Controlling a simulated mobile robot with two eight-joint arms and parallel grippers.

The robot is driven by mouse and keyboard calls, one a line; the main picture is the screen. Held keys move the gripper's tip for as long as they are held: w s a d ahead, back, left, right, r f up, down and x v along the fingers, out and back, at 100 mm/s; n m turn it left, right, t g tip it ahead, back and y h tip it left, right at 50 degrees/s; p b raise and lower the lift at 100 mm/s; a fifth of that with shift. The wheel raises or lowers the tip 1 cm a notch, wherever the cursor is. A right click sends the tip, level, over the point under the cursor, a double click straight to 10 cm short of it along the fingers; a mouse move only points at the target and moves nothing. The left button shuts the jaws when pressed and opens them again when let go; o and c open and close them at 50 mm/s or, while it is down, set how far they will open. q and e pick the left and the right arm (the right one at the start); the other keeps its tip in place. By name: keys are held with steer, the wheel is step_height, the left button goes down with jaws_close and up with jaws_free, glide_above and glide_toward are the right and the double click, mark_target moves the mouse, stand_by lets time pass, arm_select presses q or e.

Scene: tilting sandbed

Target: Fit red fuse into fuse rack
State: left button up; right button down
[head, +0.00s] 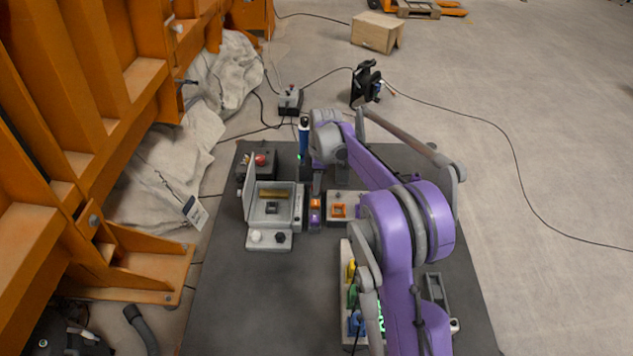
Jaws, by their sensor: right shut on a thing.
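My right arm reaches in from the lower right across the table. Its gripper (315,205) points down just left of a pale box with an orange square. It is shut on a small orange-red piece, which I take for the red fuse (315,203); the fingers hide most of it. A pale rack (345,252), seemingly the fuse rack, stands nearer to me, beside my arm. Yellow (351,270), green (352,296) and blue (355,324) pieces sit in it. My arm covers part of its right side. My left gripper is out of view.
The dark table (225,310) is clear at its front left. A grey device with a raised lid (249,185) stands left of the gripper. The pale box (347,219) is right of it. A blue-topped upright tool (304,138) stands behind. A grey tray (438,292) lies right of my arm.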

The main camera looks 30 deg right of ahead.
steer(key=shift+f+b, duration=0.35)
steer(key=shift+f, duration=0.2)
steer(key=shift+c, duration=0.2)
jaws_free()
stand_by(0.4)
steer(key=shift+r+p, duration=1.45)
steer(key=shift+r, duration=0.8)
steer(key=shift+r+p, duration=1.05)
steer(key=shift+r, duration=0.7)
